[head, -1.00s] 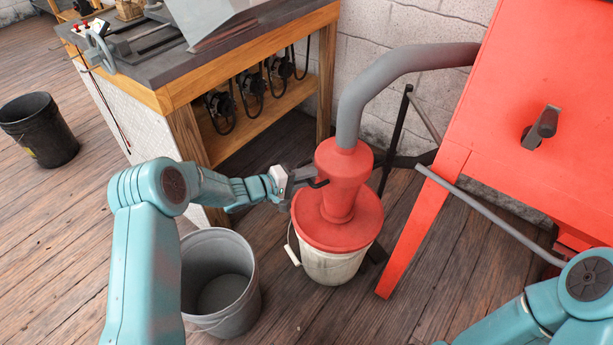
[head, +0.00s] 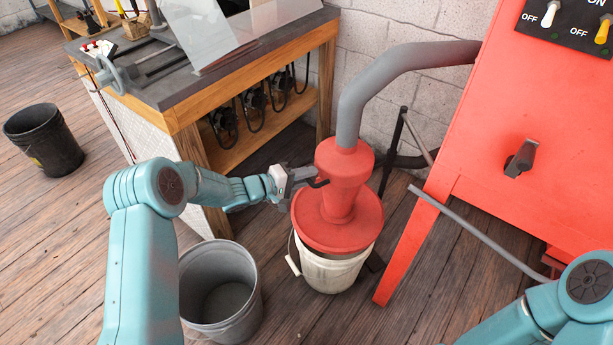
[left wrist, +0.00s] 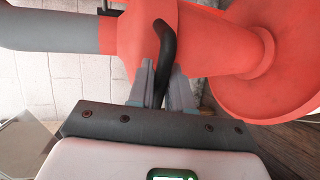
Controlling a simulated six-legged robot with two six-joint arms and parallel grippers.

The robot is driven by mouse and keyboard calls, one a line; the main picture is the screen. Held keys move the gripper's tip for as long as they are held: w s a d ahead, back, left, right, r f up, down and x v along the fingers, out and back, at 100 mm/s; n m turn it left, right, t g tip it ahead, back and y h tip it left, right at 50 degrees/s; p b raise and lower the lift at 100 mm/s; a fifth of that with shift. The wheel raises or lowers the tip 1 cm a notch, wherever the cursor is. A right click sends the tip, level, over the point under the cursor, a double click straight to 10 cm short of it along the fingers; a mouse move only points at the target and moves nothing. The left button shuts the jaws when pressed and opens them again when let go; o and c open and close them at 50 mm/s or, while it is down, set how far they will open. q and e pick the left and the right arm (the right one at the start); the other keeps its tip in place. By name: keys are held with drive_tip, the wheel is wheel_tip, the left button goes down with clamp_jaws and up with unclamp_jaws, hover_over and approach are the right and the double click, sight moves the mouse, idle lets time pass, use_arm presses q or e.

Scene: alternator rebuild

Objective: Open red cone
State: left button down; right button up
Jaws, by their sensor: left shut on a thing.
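The red cone (head: 342,184) has a wide round flange over a white bucket (head: 328,272). More of the bucket's pale rim shows under the flange, which looks slightly raised; I cannot tell how wide any gap is. My left gripper (head: 308,180) is at the cone's left side, shut on its black curved handle. In the left wrist view the fingers (left wrist: 160,85) close around the black handle (left wrist: 165,45), with the red cone (left wrist: 225,40) behind. My right gripper is out of view; only part of that arm shows.
A grey hose (head: 385,80) joins the cone's top. A red cabinet (head: 475,140) stands to the right, with a thin grey rod beside its leg. An empty grey bucket (head: 220,295) stands in front left, near a workbench (head: 190,95). A black bucket (head: 42,135) is far left.

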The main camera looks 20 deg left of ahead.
use_arm(q)
drive_tip(key=c, duration=1.2)
unclamp_jaws()
drive_tip(key=shift+o, duration=0.2)
drive_tip(key=p+v, duration=0.2)
drive_tip(key=v, duration=1.4)
drive_tip(key=shift+s+a, duration=0.1)
